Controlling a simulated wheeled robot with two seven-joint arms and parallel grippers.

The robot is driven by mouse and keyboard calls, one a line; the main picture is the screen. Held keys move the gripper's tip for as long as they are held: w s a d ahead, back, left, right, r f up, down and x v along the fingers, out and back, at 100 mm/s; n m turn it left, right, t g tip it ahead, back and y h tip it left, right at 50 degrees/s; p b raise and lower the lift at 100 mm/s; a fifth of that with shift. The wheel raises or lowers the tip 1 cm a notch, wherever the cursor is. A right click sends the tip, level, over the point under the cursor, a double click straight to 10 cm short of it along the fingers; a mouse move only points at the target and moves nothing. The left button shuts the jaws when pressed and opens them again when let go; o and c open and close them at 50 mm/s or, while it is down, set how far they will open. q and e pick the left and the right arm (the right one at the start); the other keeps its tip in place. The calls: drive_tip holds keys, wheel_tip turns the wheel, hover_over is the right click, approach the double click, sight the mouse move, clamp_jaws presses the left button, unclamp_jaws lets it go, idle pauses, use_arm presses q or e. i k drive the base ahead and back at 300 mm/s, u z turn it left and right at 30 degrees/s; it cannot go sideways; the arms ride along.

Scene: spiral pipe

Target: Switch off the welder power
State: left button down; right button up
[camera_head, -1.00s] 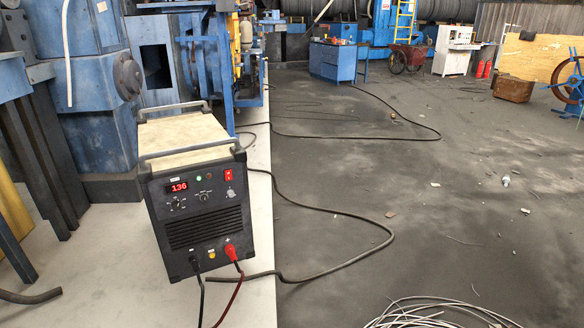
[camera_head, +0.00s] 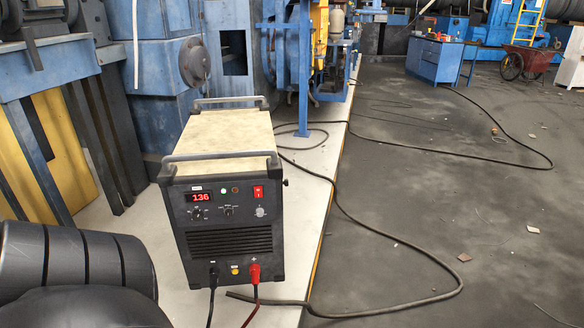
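The welder (camera_head: 228,190) is a dark box with a worn beige top and two grey handles. It stands upright on the pale floor strip, left of the picture's middle. Its red display (camera_head: 199,197) is lit and reads 136. The red power switch (camera_head: 258,192) is at the upper right of the front panel, and nothing covers it. Knobs and small lights sit between them. A black plug and a red plug (camera_head: 254,272) are in the bottom of the front. Dark rounded links of my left arm fill the lower left corner. Neither gripper shows.
A black cable (camera_head: 400,245) loops over the dark floor right of the welder. Blue machinery (camera_head: 160,80) and a yellow panel (camera_head: 65,150) stand behind and left. A blue cabinet (camera_head: 435,60) and red cart (camera_head: 525,62) are far back. The right floor is mostly clear.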

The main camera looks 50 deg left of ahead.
sight(257, 191)
drive_tip(key=u, duration=0.6)
drive_tip(key=i, duration=1.25)
drive_tip(key=u, duration=0.9)
